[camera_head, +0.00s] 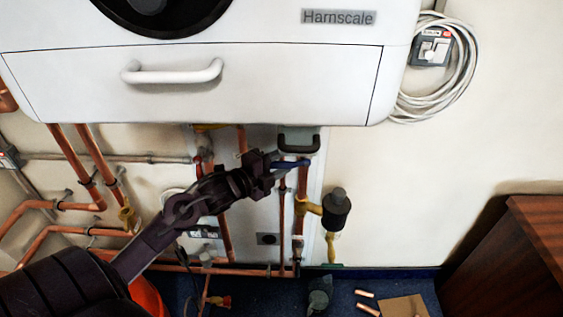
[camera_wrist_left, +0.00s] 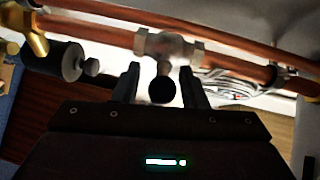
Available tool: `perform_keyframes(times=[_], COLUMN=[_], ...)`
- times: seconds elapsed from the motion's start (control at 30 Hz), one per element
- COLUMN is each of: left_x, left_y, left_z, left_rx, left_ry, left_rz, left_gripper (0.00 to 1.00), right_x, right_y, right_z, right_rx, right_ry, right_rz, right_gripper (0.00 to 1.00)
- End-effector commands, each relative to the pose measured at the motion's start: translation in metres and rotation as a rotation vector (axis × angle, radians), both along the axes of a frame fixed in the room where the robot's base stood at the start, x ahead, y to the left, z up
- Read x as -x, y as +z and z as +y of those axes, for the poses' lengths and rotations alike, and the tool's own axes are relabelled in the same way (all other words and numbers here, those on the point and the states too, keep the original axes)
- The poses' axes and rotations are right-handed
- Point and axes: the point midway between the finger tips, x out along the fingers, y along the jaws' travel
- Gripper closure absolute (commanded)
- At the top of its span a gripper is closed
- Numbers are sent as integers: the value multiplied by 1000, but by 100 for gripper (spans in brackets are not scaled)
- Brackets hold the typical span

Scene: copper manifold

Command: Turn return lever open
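A blue lever (camera_head: 291,163) shows in the head view below the white boiler, at a vertical copper pipe (camera_head: 301,193); it points left toward my left gripper (camera_head: 268,168). In the left wrist view a metal valve body (camera_wrist_left: 168,46) sits on a copper pipe, and a dark round lever end (camera_wrist_left: 162,90) points toward the camera. It lies between the two fingers of the left gripper (camera_wrist_left: 161,88), which are open with a gap on each side. Contact cannot be made out. My right gripper is in neither view.
The white boiler (camera_head: 200,105) hangs just above my left arm. Copper pipes (camera_head: 75,160) run along the wall. A dark cylinder with brass fittings (camera_head: 336,208) stands right of the lever. A coiled cable (camera_head: 462,75) hangs at right, above a wooden cabinet (camera_head: 515,250).

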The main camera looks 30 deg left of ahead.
Motion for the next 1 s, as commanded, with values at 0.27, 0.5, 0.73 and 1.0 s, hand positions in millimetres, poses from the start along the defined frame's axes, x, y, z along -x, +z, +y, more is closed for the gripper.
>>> perform_keyframes(times=[0.27, 0.5, 0.73, 1.0], left_x=[-1, 0, 0, 0], left_y=[0, 0, 0, -5], left_z=[0, 0, 0, 8], left_rx=[1, 1, 1, 32], left_ry=[0, 0, 0, 2], left_rz=[0, 0, 0, -17], left_gripper=[65, 97, 100, 100], right_x=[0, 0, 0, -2], right_y=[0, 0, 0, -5], right_z=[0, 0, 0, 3], right_rx=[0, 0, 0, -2], right_ry=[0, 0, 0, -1], right_rz=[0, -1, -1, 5], right_gripper=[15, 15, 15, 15])
